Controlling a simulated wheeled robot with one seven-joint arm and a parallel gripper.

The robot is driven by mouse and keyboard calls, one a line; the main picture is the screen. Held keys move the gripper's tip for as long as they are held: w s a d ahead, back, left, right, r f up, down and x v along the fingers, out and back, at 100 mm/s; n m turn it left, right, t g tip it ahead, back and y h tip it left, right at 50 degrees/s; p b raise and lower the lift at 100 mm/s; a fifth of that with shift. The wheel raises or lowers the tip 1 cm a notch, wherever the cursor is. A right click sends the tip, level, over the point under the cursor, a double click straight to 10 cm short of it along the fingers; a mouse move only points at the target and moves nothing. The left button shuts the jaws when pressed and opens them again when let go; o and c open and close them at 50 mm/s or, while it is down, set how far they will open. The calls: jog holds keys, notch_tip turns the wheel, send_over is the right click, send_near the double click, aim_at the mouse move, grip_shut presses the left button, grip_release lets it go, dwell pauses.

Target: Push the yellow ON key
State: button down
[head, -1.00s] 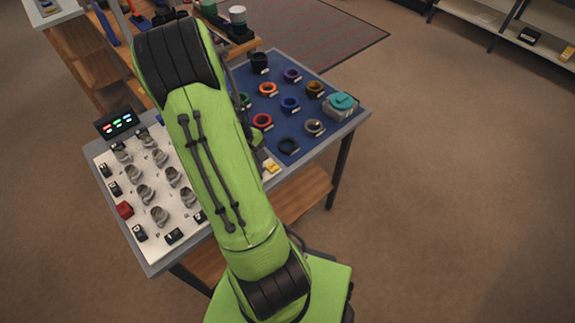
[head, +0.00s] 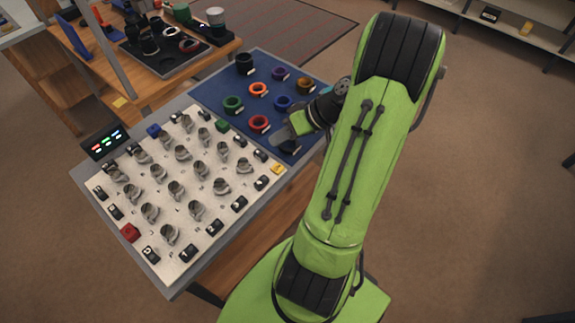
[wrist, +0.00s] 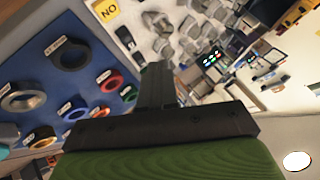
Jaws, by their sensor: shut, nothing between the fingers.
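The yellow ON key (head: 278,168) sits at the right corner of the white key board (head: 192,262), near the blue mat. In the wrist view the yellow key (wrist: 107,10) shows at the top, cut by the frame edge, with its lettering turned. My gripper (head: 282,133) is over the front part of the blue mat, beyond the key in the head view and apart from it. In the wrist view my gripper (wrist: 155,70) has its dark fingers together, with nothing between them. It points past the key toward the board.
Several coloured rings lie on the blue mat (head: 208,97) beside the board. Grey knobs and black switches crowd the board, with a red key (head: 129,232) at its left. A small display (head: 105,141) stands at the board's far left corner. A wooden bench (head: 120,88) stands behind.

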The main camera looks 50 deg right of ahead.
aim_at(281, 168)
notch_tip(281, 168, down, 9)
jog(key=b, duration=0.7)
dwell(1.9)
jog(key=shift+f+b, duration=0.35)
jog(key=shift+b, duration=0.2)
jog(key=shift+f+b, duration=0.4)
dwell(0.5)
jog(key=shift+r+p, duration=0.75)
jog(key=shift+r, duration=0.1)
